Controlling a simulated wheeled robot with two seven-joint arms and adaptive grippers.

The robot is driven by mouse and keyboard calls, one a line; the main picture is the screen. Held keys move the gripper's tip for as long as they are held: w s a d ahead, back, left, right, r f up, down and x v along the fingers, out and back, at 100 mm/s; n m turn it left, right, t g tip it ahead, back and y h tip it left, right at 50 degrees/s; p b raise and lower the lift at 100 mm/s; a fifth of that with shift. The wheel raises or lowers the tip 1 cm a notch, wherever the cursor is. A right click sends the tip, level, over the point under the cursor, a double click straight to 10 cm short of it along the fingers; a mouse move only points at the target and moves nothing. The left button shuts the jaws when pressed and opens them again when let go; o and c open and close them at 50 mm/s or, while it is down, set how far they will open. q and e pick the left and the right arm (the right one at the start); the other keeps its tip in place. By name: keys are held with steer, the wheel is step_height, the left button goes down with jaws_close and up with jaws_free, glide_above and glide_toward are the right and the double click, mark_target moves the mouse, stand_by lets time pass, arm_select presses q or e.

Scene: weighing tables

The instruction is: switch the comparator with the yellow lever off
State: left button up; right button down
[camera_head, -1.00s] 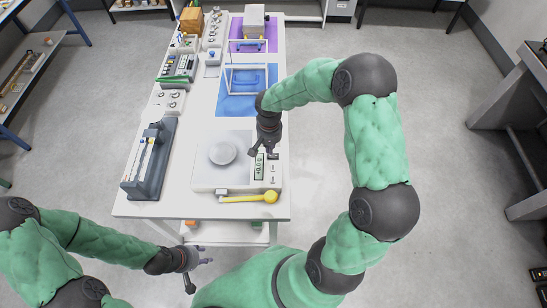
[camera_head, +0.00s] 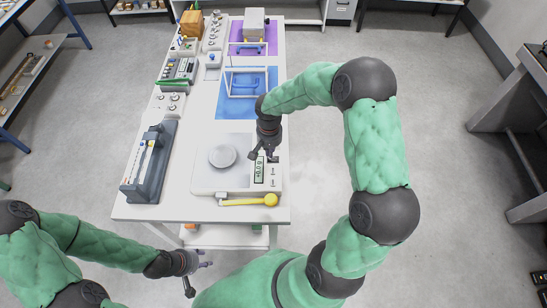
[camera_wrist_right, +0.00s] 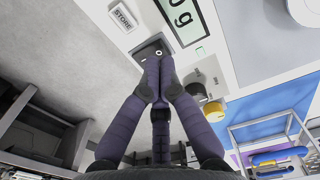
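The comparator (camera_head: 203,185) is a white weighing box at the near end of the table, with a round grey pan (camera_head: 222,156). Its yellow lever (camera_head: 245,200) with a ball end lies along its near edge. Its lit display (camera_head: 260,170) reads about zero grams. In the right wrist view, a dark switch (camera_wrist_right: 151,47) with a white circle mark sits beside the display. My right gripper (camera_wrist_right: 158,80) is shut and empty, its fingertips at the switch; whether they touch it I cannot tell. My left gripper (camera_head: 204,266) is open and empty, low before the table.
A grey instrument (camera_head: 150,165) stands left of the comparator. Behind are a blue mat (camera_head: 233,108) with a framed balance and a purple mat (camera_head: 266,48) with another device. A STORE button (camera_wrist_right: 123,17) sits near the switch.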

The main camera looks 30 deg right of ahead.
steer(key=shift+f+b, duration=0.95)
steer(key=shift+f, duration=0.2)
stand_by(1.1)
steer(key=shift+r, duration=0.15)
steer(key=shift+r+p, duration=2.2)
steer(key=shift+r, duration=1.25)
